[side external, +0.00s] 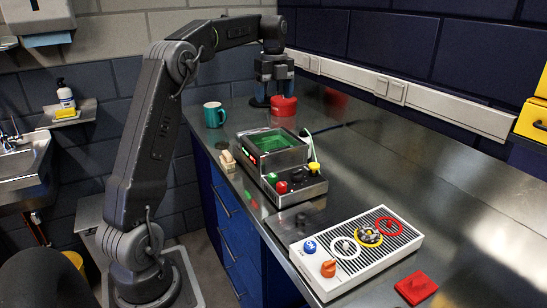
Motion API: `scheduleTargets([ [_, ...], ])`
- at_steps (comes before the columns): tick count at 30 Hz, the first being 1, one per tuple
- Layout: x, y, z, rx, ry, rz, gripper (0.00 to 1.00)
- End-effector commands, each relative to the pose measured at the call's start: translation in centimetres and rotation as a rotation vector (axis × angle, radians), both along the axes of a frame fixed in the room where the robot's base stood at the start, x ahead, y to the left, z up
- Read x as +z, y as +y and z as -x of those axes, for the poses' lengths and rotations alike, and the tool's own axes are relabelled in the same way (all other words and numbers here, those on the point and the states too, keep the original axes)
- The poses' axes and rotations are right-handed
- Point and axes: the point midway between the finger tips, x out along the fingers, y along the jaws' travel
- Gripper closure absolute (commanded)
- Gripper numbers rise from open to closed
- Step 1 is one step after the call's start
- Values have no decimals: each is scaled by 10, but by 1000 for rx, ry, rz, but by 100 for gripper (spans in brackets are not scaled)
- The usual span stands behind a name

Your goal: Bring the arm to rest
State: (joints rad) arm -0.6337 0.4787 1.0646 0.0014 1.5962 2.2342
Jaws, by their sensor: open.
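My arm reaches up from its base at the left and bends over the far part of the metal bench (455,195). My gripper (272,92) points down near the back of the bench, just above or behind a red round object (284,106). Its jaws are open. At this size I cannot tell whether the fingers touch the red object or how far apart they are.
A teal mug (215,115) stands at the bench's left edge. A device with a green screen (273,145) and coloured knobs sits mid-bench. Nearer are a white slotted panel (325,285) with round parts and a red block (417,287). The bench's right side is clear.

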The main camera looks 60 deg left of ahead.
Motion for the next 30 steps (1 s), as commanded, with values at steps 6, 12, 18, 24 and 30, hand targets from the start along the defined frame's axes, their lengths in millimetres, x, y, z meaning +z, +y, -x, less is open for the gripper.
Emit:
scheduleTargets([
  [6, 4, 0, 0, 0, 1, 1, 20],
  [12, 8, -10, 1, 29, -9, -6, 20],
  [18, 26, -78, 17, 269, -86, -32, 20],
  [24, 31, -164, 60, 631, -210, -8, 20],
  [30, 11, -234, 120, 990, -321, 94, 20],
])
